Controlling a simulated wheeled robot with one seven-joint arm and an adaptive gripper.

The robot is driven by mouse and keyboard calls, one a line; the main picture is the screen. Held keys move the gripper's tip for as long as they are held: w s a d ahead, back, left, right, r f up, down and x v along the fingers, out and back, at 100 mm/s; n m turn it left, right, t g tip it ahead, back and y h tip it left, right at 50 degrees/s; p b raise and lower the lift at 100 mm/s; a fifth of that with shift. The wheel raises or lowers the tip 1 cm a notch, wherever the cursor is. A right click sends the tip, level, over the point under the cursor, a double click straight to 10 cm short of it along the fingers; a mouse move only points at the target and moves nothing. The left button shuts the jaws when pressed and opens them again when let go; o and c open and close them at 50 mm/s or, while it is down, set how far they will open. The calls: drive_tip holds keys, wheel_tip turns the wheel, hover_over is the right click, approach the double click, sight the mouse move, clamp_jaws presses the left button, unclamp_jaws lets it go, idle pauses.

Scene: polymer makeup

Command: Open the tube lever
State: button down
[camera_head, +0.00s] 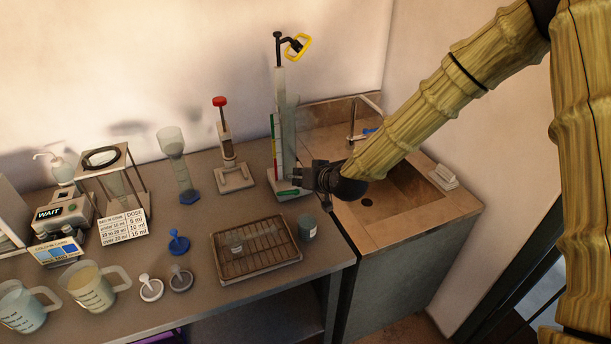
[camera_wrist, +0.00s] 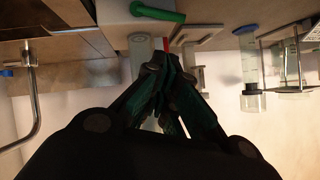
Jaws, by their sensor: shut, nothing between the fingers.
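The tall clear tube (camera_head: 285,125) stands upright on a pale base at the back of the counter, beside the sink. A green lever (camera_head: 288,192) lies low at its base. In the wrist view the green lever (camera_wrist: 160,14) shows at the top against the white base (camera_wrist: 113,14), lying roughly sideways with a bent left end. My gripper (camera_head: 303,178) is just right of the tube's foot. In the wrist view its fingertips (camera_wrist: 162,62) are shut together and empty, apart from the lever in the picture. The fingers hide part of the tube (camera_wrist: 138,50).
A wire rack tray (camera_head: 262,270) and a dark cup (camera_head: 308,228) are in front of the tube. A red-topped stand (camera_head: 229,150) is to the left. The sink (camera_head: 405,190) and its faucet are to the right.

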sight(287, 191)
drive_tip(key=shift+w+a+f+p, duration=0.35)
drive_tip(key=shift+w+a+f, duration=0.2)
drive_tip(key=shift+f, duration=0.4)
drive_tip(key=shift+w+a+f+p, duration=0.35)
drive_tip(key=shift+w+a+f, duration=0.15)
drive_tip(key=shift+f, duration=0.4)
drive_tip(key=shift+w+a+f+p, duration=0.4)
drive_tip(key=shift+a+f, duration=0.2)
drive_tip(key=shift+f, duration=0.35)
drive_tip(key=shift+f, duration=0.1)
drive_tip(key=shift+a+f+b, duration=0.3)
drive_tip(key=shift+f+b, duration=0.2)
drive_tip(key=shift+b, duration=0.3)
drive_tip(key=shift+r, duration=0.1)
drive_tip(key=shift+w+d+r, duration=0.1)
drive_tip(key=shift+d, duration=0.05)
